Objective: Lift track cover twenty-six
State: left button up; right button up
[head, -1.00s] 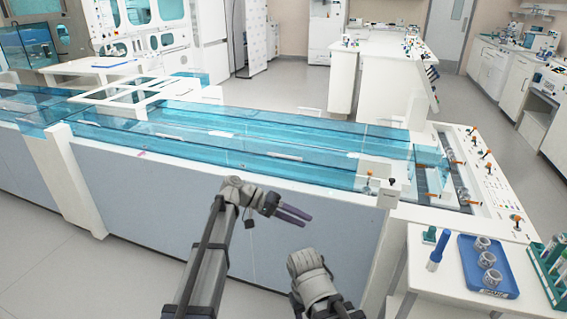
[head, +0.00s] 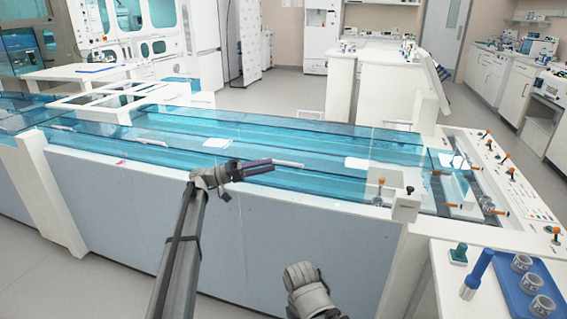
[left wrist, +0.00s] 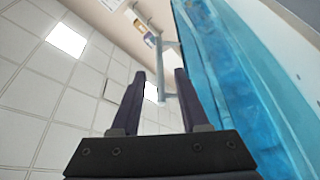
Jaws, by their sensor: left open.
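The tube track is topped by transparent blue covers (head: 330,147) with pale bar handles; no number is readable, so I cannot tell which is twenty-six. One pale handle (head: 289,165) lies just beyond my left gripper (head: 258,165) in the head view. In the left wrist view my left gripper (left wrist: 158,88) is open, with its two dark fingers apart. A pale bar with a crosspiece (left wrist: 167,62) shows between and beyond its fingertips, and blue cover (left wrist: 235,85) fills the right side. Whether a finger touches the handle I cannot tell. Only grey links of my right arm show; its gripper is out of sight.
A white frame (head: 97,101) stands over the track at the left. Orange-topped knobs (head: 500,157) line the right end panel. A blue tray (head: 507,289) with ring-shaped parts sits on a side table at bottom right. Grey floor lies in front of the track.

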aim_at(284, 162)
pick_arm(q)
jog(key=p+x, duration=0.1)
jog(key=x, duration=0.5)
grip_shut()
dwell(1.3)
